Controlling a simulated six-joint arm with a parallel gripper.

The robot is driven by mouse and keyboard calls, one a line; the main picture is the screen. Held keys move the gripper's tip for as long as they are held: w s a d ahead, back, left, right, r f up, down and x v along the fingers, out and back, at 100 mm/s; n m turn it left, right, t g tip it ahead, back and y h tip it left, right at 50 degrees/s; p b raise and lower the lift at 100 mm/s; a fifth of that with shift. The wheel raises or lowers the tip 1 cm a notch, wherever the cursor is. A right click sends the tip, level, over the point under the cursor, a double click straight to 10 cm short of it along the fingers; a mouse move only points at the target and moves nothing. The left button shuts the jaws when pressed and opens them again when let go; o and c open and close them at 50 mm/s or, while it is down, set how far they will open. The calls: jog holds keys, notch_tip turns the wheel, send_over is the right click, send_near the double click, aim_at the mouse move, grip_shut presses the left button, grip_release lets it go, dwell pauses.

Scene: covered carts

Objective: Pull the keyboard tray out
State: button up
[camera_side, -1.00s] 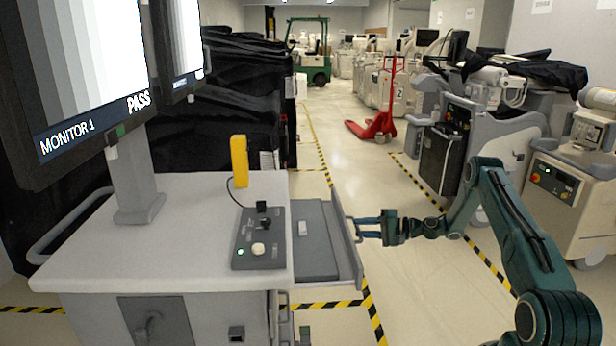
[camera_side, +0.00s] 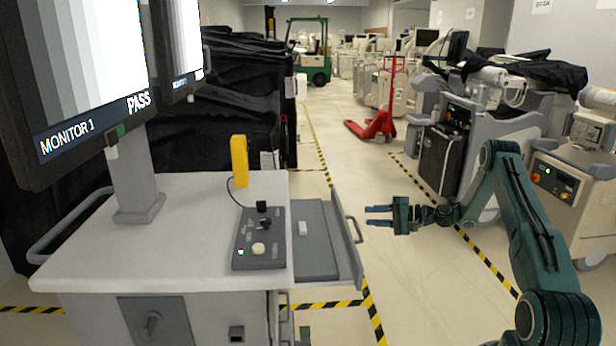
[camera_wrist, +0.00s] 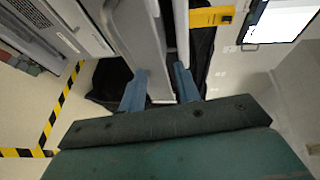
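The grey keyboard tray (camera_side: 318,258) sticks out from the right side of the cart (camera_side: 185,262), beside its control panel.
The cart top carries a control panel (camera_side: 262,238), a yellow device (camera_side: 239,160) and a monitor (camera_side: 80,90). Black-covered equipment stands behind. A grey machine (camera_side: 490,150) is at the right. The floor between cart and arm is clear.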

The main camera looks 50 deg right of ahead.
jog(key=shift+r, duration=1.4)
jog(key=s+a+r+n+g+h, duration=0.1)
jog(key=a+r+n+g, duration=0.35)
jog(key=a+r, duration=0.55)
jog(key=s+a+r+n+g+h, duration=0.1)
jog(key=a+r+n+g, duration=0.35)
jog(key=a, duration=0.95)
jog(key=s+a+r+n+h, duration=0.1)
jog(key=s+a+r, duration=0.25)
jog(key=s, duration=0.25)
jog(key=s+a+r+n+h, duration=0.1)
jog(key=s+a+r+n, duration=0.1)
jog(key=s+a+r, duration=0.3)
jog(key=s+f+h, duration=0.2)
jog(key=s, duration=1.3)
jog(key=shift+n, duration=0.3)
